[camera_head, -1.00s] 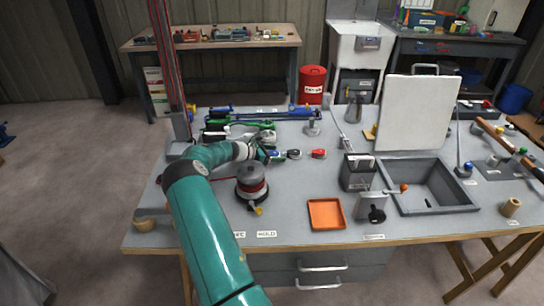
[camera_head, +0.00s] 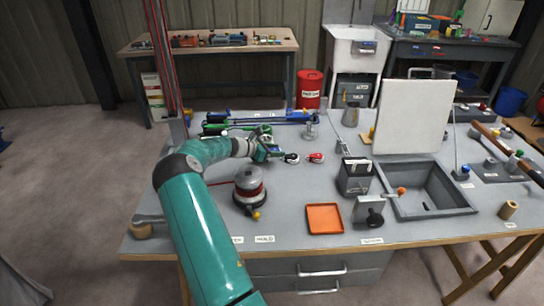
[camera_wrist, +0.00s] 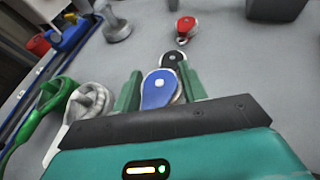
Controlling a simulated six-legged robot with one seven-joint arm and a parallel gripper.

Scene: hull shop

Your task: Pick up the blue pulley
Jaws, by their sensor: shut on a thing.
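The blue pulley (camera_wrist: 160,88) shows in the wrist view as a blue oval with a metal rim, between the green fingers of my gripper (camera_wrist: 158,86). My gripper is shut on it. In the head view my gripper (camera_head: 268,150) is over the left middle of the grey bench, and the blue pulley is hard to make out there. A black pulley (camera_wrist: 173,60) lies just beyond the blue one, and a red pulley (camera_wrist: 186,28) lies farther off. The black pulley (camera_head: 292,158) and red pulley (camera_head: 316,157) also show in the head view.
Grey fittings (camera_wrist: 90,100) and a green-handled tool (camera_wrist: 40,115) lie left of my gripper. A dark round stack with a red band (camera_head: 249,188) stands nearer on the bench. An orange tray (camera_head: 324,218), a dark holder (camera_head: 355,178) and a sink (camera_head: 428,190) are to the right.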

